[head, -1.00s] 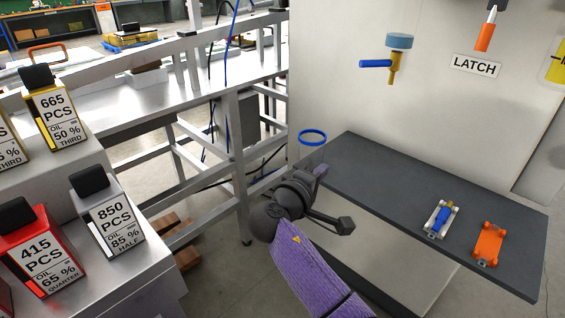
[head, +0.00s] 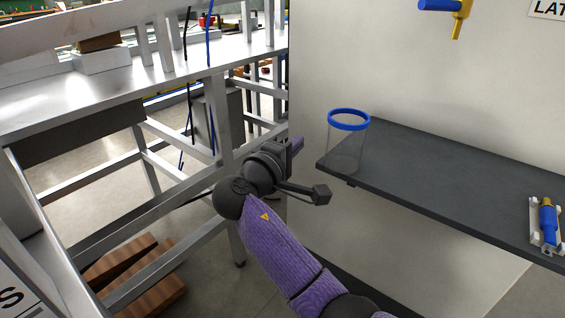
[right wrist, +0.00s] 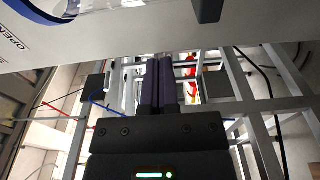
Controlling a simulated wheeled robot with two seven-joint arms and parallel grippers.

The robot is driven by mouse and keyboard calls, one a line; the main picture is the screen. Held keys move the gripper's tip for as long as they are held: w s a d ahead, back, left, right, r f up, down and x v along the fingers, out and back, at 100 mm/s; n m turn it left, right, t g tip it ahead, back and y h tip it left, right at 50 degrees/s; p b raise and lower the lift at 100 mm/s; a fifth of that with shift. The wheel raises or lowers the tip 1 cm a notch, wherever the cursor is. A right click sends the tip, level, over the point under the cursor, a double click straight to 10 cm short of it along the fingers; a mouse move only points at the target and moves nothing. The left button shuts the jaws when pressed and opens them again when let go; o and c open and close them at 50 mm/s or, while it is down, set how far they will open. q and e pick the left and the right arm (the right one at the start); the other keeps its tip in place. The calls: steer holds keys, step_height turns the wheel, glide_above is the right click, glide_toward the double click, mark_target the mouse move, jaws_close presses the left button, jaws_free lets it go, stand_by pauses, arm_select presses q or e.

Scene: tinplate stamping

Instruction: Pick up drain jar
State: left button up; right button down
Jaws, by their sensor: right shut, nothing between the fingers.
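The drain jar (head: 346,150) is a clear cylinder with a blue rim. It stands upright at the left end of the dark shelf (head: 430,175) in the head view. In the right wrist view a blue arc and clear wall at the top left look like part of the jar (right wrist: 42,18). My right gripper (head: 298,145) is left of the jar and apart from it, off the shelf's end. Its purple fingers are together and empty in the right wrist view (right wrist: 158,82). My left gripper is not in view.
A blue and yellow valve (head: 452,12) sticks out of the pale wall above the shelf. A blue and silver fixture (head: 547,225) lies on the shelf's right part; the shelf between is clear. A grey metal frame (head: 222,115) stands left of my right arm.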

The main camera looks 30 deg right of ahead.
mark_target(345, 143)
steer(key=s+d+b, duration=0.1)
steer(key=d, duration=0.1)
steer(key=s+d+b, duration=0.1)
steer(key=d, duration=0.1)
steer(key=shift+s, duration=0.1)
stand_by(0.3)
